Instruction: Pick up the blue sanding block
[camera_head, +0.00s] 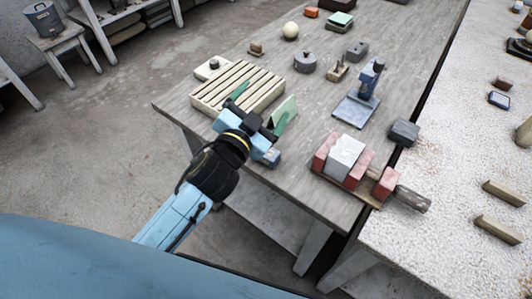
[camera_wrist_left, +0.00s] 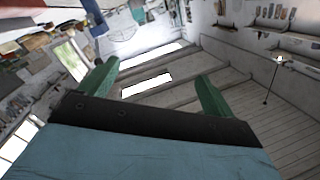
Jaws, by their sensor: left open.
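A small blue block (camera_head: 271,158), which looks like the blue sanding block, lies at the near edge of the wooden table. It is partly hidden behind my left gripper's wrist, and I cannot tell whether they touch. My left gripper (camera_head: 262,106) is open, its green fingers spread wide above the table, beyond the block and beside the slatted rack. In the left wrist view the green fingers (camera_wrist_left: 158,88) are apart with nothing between them; that view faces the ceiling and walls and shows no block. My right gripper is in neither view.
The cream slatted rack (camera_head: 213,97) stands left of the gripper. A clamp-like holder with red blocks (camera_head: 326,153) and a blue stand (camera_head: 356,110) are to the right. A pale sphere (camera_head: 290,30) and grey pot (camera_head: 305,62) stand farther back. A white-speckled bench (camera_head: 455,170) adjoins on the right.

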